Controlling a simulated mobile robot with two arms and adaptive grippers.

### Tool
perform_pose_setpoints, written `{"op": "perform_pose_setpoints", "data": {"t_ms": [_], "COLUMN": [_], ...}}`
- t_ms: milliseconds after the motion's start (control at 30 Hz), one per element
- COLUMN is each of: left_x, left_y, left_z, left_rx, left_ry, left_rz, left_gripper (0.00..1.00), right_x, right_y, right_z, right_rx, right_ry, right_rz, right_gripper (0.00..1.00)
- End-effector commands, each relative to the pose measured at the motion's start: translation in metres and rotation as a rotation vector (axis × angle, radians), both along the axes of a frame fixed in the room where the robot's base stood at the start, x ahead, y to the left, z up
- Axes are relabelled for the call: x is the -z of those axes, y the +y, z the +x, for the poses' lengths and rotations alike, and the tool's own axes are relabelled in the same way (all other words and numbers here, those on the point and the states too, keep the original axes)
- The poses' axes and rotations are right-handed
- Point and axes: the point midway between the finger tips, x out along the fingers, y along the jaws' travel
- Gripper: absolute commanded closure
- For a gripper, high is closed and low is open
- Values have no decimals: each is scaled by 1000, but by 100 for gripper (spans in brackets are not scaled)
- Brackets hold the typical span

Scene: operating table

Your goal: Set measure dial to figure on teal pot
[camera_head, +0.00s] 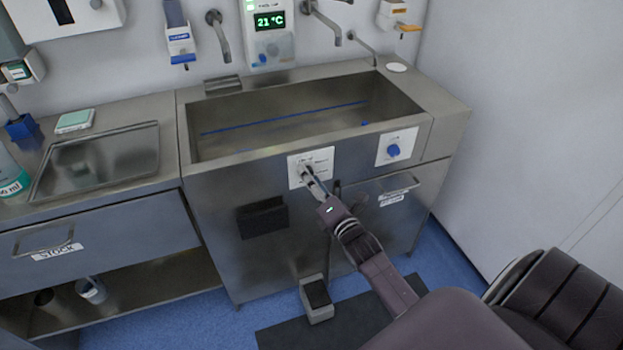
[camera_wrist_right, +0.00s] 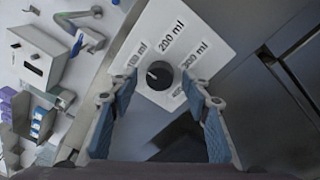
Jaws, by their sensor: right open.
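The measure dial is a black round knob (camera_wrist_right: 160,75) on a white plate (camera_wrist_right: 182,38). Around it are the figures 100 ml, 200 ml, 300 ml and a smaller, hard-to-read one. A pale mark shows on the knob's left part; its exact aim is unclear. In the head view the plate (camera_head: 324,158) is on the sink's front, with the knob hidden by my right gripper (camera_head: 307,172). In the right wrist view that gripper (camera_wrist_right: 160,103) is open, its fingers apart either side below the knob.
A second white plate with a blue knob (camera_head: 393,150) is to the right on the sink front. A drawer handle (camera_head: 386,191) is below right. A pedal (camera_head: 317,300) stands on the floor.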

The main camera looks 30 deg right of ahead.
Motion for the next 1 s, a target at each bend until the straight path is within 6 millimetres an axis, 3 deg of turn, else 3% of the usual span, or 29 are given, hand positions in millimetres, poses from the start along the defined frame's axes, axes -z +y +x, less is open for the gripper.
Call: {"op": "perform_pose_setpoints", "data": {"t_ms": [200, 600, 1000], "left_x": [0, 0, 1], "left_y": [-3, -1, 2], "left_z": [1, 2, 2], "left_rx": [0, -1, -3], "left_ry": [-3, -4, -4], "left_rz": [-5, -2, 2], "left_gripper": [60, 60, 60], "right_x": [0, 0, 1], "right_y": [0, 0, 0], "right_z": [0, 0, 0], "right_rx": [0, 0, 0], "right_ry": [0, 0, -19], "right_rz": [0, 0, 86], "right_gripper": [56, 98, 98]}}
